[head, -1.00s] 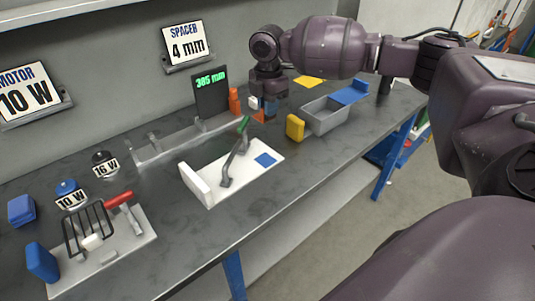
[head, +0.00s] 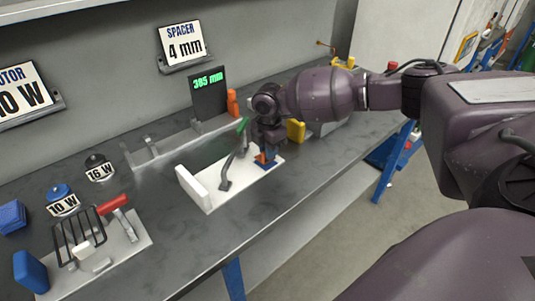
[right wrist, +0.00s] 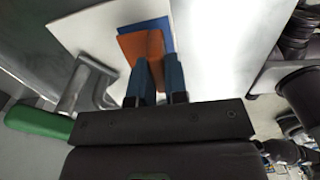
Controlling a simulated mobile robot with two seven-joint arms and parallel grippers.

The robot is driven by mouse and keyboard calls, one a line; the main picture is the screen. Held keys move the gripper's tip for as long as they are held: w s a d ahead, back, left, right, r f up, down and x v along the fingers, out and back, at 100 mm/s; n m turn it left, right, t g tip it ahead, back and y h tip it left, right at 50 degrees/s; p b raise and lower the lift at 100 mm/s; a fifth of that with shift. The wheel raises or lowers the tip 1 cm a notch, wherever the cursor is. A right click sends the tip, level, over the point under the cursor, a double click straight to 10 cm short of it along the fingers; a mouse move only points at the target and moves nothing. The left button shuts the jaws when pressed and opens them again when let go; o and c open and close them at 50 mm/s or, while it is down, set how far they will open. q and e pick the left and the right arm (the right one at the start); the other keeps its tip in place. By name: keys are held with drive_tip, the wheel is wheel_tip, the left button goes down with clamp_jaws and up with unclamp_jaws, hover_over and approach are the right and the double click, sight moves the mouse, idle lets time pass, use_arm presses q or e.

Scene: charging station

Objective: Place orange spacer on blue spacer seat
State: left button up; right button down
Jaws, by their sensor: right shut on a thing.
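My right gripper (head: 266,150) is over the white fixture plate (head: 213,203) and points down at the blue spacer seat (head: 264,165). It is shut on the orange spacer (head: 261,157). In the right wrist view the orange spacer (right wrist: 131,44) shows at the fingertips (right wrist: 158,66). It covers much of the blue seat (right wrist: 160,22), whose blue edges show at the top and right. The spacer looks slightly turned against the seat. I cannot tell whether it touches the seat or is just above it. My left gripper is not in view.
A clamp with a green handle (head: 242,125) stands left of the seat, close to my right gripper. A yellow block (head: 296,130) and a grey bin (head: 325,128) are behind it. A fixture with a red handle (head: 113,204) is at the left. The bench front is clear.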

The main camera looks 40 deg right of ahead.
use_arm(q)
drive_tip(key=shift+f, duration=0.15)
use_arm(e)
drive_tip(key=shift+f, duration=0.65)
drive_tip(key=shift+f, duration=0.15)
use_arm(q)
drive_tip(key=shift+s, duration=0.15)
use_arm(e)
drive_tip(key=c, duration=1.1)
unclamp_jaws()
drive_tip(key=shift+c, duration=0.2)
wheel_tip(320, 180, up, 12)
drive_tip(key=shift+f+p, duration=0.2)
drive_tip(key=shift+p, duration=0.7)
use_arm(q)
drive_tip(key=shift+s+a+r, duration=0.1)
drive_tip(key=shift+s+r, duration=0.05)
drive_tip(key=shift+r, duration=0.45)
use_arm(e)
drive_tip(key=shift+r, duration=0.4)
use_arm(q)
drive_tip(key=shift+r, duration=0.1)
use_arm(e)
drive_tip(key=shift+f, duration=0.1)
